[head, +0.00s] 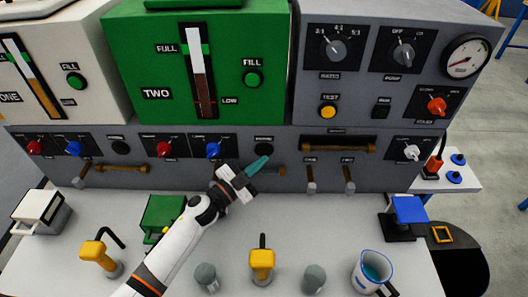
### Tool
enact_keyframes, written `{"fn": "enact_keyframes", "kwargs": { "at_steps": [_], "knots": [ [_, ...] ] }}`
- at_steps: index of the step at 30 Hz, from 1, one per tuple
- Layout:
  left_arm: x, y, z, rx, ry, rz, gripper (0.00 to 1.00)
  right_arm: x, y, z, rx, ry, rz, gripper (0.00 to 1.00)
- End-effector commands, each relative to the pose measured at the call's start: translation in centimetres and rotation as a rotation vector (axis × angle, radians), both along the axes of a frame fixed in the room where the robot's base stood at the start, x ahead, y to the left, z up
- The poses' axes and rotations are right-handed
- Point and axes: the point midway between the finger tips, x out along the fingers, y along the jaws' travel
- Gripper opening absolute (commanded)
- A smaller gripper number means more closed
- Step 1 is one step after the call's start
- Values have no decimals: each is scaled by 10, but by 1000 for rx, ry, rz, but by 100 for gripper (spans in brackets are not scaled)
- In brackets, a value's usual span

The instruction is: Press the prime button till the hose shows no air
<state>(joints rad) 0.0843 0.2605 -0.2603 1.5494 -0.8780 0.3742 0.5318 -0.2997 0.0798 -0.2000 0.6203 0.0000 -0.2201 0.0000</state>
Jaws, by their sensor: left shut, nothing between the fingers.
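My left gripper (258,165) is shut and empty, its teal fingertips pointing up and right at the grey lower panel. The tips are just below a small dark button under a label (264,138) too small to read surely; I cannot tell whether they touch it. A similar dark button (120,147) sits further left. A brown hose segment (279,172) runs below the right button and is partly hidden by my gripper. Another brown hose (122,168) lies below the left button. Air inside either is too small to tell. My right gripper is not in view.
The green tank TWO (150,50) stands above, its level between FULL and LOW. The grey control box (310,70) with dials and a gauge stands to its right. Yellow-handled tools (262,260), grey cups (314,277) and a jug (372,272) stand on the front table.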

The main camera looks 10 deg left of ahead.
Motion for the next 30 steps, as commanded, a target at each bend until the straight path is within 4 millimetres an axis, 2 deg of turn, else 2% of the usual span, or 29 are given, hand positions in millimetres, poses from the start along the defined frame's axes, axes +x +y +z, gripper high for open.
{"fn": "enact_keyframes", "kwargs": {
  "at_steps": [30],
  "knots": [
    [10, 2, 0, 0, 0, 0, 0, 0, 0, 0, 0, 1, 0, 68]
  ]
}}
